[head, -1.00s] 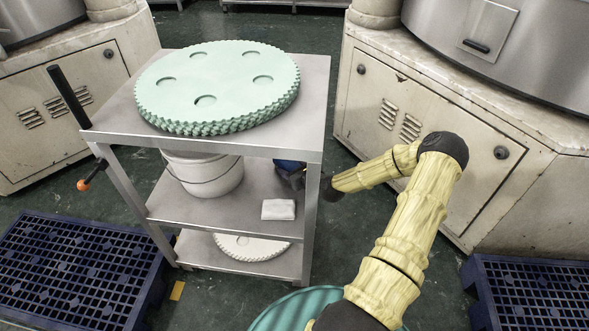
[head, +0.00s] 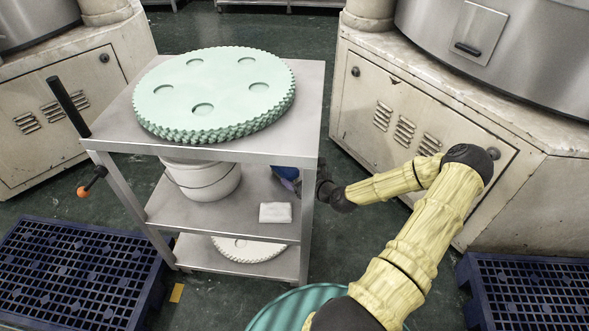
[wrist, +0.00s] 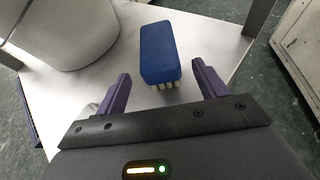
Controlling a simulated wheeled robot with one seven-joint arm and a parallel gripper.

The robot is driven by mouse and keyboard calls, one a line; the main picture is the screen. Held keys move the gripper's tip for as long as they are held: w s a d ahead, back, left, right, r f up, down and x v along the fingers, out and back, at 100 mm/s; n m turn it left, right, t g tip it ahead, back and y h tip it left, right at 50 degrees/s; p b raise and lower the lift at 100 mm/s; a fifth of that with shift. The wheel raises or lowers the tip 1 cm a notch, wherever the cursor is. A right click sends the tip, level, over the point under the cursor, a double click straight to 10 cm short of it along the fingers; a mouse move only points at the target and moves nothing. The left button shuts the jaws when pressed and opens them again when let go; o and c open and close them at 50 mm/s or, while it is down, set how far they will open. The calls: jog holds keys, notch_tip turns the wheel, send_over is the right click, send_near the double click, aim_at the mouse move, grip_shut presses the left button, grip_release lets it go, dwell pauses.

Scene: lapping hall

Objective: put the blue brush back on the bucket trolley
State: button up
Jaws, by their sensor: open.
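The trolley (head: 306,146) is a metal stand with three levels. The blue brush (wrist: 160,52) rests on its middle shelf in the wrist view, with pale bristles showing at its near end. My gripper (wrist: 163,84) is open, and its two purple fingers point at the brush from either side of its near end. Nothing is between the fingertips but the bristle end close by. In the head view my gripper is mostly hidden behind the trolley's front right post, with only a blue and dark patch showing there. A white bucket (head: 203,179) stands on the middle shelf at left.
Green toothed discs (head: 215,90) are stacked on the trolley top. A folded white cloth (head: 275,212) lies at the middle shelf's front edge. A pale toothed disc (head: 248,249) lies on the bottom shelf. Blue pallets (head: 80,262) and beige machine cabinets (head: 405,125) flank the trolley.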

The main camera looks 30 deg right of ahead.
jog(key=p+v, duration=0.1)
jog(key=v, duration=0.4)
jog(key=shift+s+r, duration=0.1)
jog(key=shift+s, duration=0.2)
dwell(0.4)
